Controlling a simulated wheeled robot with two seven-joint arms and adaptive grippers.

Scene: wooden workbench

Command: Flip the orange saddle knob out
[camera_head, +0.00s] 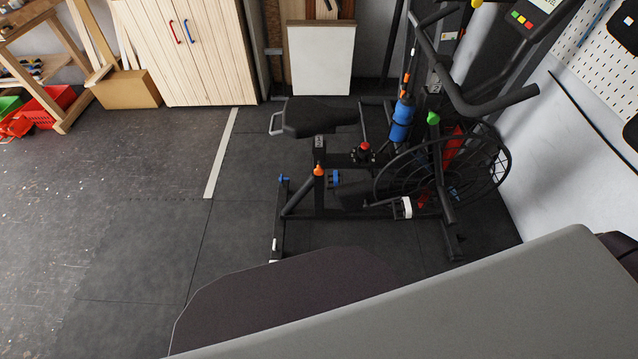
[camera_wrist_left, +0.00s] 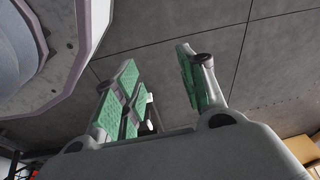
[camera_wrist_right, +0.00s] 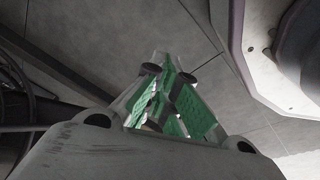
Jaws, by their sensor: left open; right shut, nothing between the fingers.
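The orange saddle knob (camera_head: 319,170) shows in the head view on the post below the black saddle (camera_head: 318,117) of an exercise bike. It is small there, and I cannot tell whether it is flipped in or out. Neither gripper shows in the head view. In the left wrist view my left gripper (camera_wrist_left: 158,62) is open, its green-padded fingers apart with nothing between them. In the right wrist view my right gripper (camera_wrist_right: 169,75) is shut and empty, its fingers close together. The orange knob is not visible in either wrist view.
The bike also carries a red knob (camera_head: 365,147), a green knob (camera_head: 433,118), a blue bottle (camera_head: 401,121) and a caged fan wheel (camera_head: 490,160). A white wall (camera_head: 540,130) stands to its right. Dark floor (camera_head: 140,240) left of the bike is clear.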

